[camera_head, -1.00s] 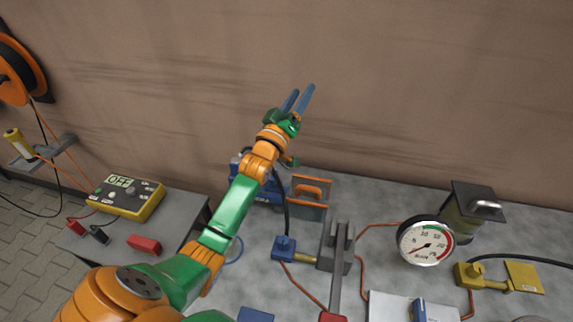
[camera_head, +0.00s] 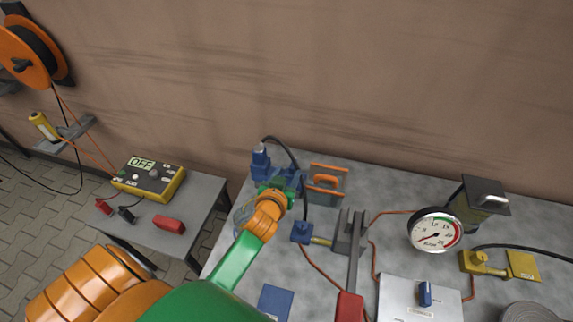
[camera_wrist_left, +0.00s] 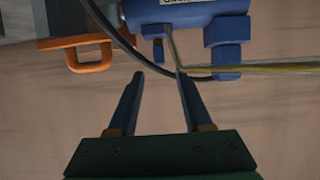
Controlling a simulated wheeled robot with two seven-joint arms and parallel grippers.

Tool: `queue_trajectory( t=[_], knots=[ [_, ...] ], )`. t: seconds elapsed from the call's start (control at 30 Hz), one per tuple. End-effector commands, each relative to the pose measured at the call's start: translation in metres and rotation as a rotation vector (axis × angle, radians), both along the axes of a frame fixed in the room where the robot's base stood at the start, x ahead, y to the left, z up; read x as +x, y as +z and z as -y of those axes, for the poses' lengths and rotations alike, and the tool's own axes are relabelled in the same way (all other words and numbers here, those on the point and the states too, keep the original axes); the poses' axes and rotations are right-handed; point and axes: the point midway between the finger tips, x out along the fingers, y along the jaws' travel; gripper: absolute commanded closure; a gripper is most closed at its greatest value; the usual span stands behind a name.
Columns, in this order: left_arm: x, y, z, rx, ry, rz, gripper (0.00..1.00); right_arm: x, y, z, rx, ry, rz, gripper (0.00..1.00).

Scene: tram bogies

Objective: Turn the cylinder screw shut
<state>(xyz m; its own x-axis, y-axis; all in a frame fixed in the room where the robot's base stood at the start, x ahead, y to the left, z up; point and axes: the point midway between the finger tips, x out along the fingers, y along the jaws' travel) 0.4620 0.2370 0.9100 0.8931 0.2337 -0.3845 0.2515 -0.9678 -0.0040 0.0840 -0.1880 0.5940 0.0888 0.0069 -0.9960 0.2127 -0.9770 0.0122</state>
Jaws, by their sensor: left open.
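The blue cylinder (camera_head: 261,168) stands at the back left of the grey bench, partly hidden by my left gripper. In the left wrist view the blue cylinder body (camera_wrist_left: 188,14) lies across the top, with a label. A thin bent brass-coloured rod (camera_wrist_left: 255,69) comes down from the body and runs off right; its bend is by the right fingertip. I cannot tell which part is the screw. My left gripper (camera_wrist_left: 158,75) is open with nothing between its fingers, just short of the cylinder. In the head view its fingers are hard to make out. My right gripper is not in view.
An orange handle (camera_head: 325,182) on a grey block is beside the cylinder; it also shows in the wrist view (camera_wrist_left: 92,55). A black hose (camera_head: 288,150) loops near the gripper. A gauge (camera_head: 435,230), a red-ended lever (camera_head: 350,305) and a yellow meter (camera_head: 150,180) stand further off.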

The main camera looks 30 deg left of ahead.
Motion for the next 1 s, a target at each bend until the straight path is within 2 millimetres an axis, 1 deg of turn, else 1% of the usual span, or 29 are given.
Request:
queue_trajectory(
  t=[0.1, 0.2, 0.3, 0.43, 0.67, 0.77, 0.8, 0.87, 1.0],
  knots=[
    [0.019, -0.008, -0.005, 0.001, 0.000, 0.002, 0.50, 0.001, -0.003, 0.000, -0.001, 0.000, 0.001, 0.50],
    [0.031, -0.014, -0.008, 0.001, 0.000, 0.003, 0.50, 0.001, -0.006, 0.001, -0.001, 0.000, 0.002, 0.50],
    [0.040, -0.017, -0.010, -0.001, -0.001, 0.001, 0.50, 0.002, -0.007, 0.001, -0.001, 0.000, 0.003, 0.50],
    [0.045, -0.019, -0.011, -0.002, -0.001, 0.003, 0.50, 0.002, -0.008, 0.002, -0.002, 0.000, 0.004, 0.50],
    [0.046, -0.019, -0.012, -0.002, -0.001, 0.003, 0.50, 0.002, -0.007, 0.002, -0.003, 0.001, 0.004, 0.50],
    [0.046, -0.019, -0.012, -0.003, -0.001, 0.003, 0.74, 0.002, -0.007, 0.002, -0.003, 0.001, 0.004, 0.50],
    [0.046, -0.019, -0.012, -0.002, -0.001, 0.003, 0.85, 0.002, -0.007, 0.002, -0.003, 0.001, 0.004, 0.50],
    [0.046, -0.019, -0.012, -0.003, -0.001, 0.003, 1.00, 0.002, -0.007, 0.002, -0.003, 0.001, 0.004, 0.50],
    [0.046, -0.019, -0.012, -0.003, -0.001, 0.003, 1.00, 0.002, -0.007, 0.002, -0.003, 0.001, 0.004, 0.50]
  ],
)
